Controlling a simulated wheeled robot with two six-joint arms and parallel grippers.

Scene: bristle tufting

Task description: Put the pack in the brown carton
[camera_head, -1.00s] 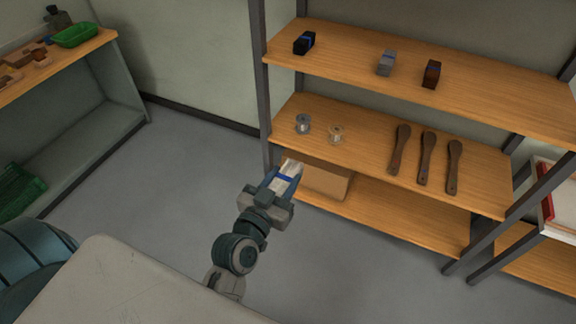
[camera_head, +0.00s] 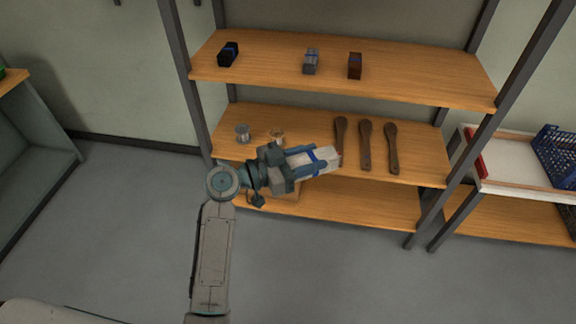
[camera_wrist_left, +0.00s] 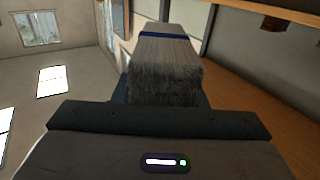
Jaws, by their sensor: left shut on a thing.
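My left gripper (camera_head: 306,162) is shut on the pack (camera_head: 328,160), a pale grey bundle of bristles with a blue band. It holds the pack in front of the shelf rack, pointing right. In the left wrist view the pack (camera_wrist_left: 165,62) sticks out ahead of the gripper, its frayed bristle end nearest the camera. The brown carton (camera_head: 287,197) stands on the lowest board, mostly hidden behind my left gripper and wrist. My right gripper is not in view.
The middle board (camera_head: 425,170) carries two spools (camera_head: 242,133) and three brown wooden paddles (camera_head: 365,147). The top board (camera_head: 430,85) holds three small dark or grey bundles (camera_head: 311,62). The lowest board (camera_head: 370,207) is bare right of the carton. A white tray (camera_head: 510,175) stands at right.

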